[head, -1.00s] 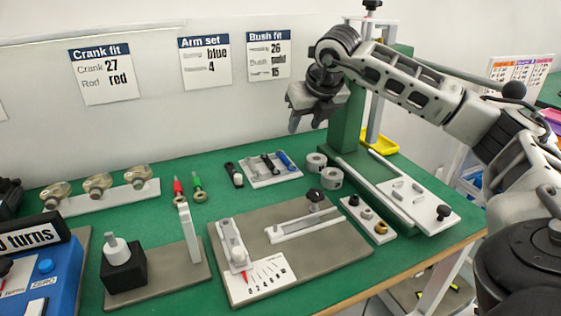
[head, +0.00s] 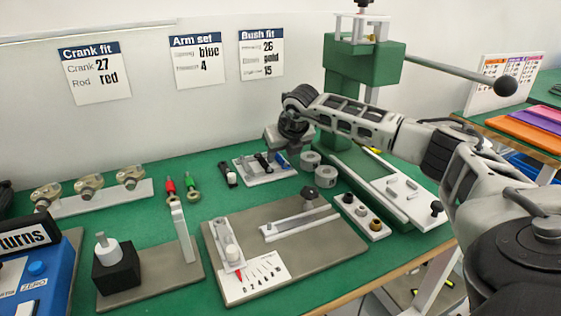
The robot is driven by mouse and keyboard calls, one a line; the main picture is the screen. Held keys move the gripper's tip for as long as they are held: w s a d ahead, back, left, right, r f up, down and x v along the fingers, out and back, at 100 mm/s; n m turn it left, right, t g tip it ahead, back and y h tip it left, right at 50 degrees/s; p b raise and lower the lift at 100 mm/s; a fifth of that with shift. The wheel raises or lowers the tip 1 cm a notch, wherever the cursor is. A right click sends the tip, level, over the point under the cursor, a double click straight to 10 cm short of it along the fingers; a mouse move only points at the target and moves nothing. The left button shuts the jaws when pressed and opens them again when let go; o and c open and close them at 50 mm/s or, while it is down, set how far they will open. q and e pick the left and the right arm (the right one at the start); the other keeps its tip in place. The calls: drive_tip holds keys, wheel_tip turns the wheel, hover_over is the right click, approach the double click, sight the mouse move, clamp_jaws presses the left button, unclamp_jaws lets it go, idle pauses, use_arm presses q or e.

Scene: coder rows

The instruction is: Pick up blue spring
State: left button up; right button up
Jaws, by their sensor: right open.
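The blue spring (head: 281,161) lies at the right end of a small white holder (head: 250,179) at the back of the green bench. Dark springs (head: 263,163) lie beside it on the same holder. My right gripper (head: 283,152) is open and points down at the blue spring, which it partly hides. I cannot tell whether the fingers touch it. My left gripper is not in view.
Two grey metal bushes (head: 318,170) stand just right of the holder, near the green press (head: 362,75). A black-capped part (head: 228,174) stands at its left. A grey fixture plate (head: 300,255) lies in front. Bare green bench lies between.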

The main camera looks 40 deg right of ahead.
drive_tip(key=shift+f, duration=0.1)
clamp_jaws()
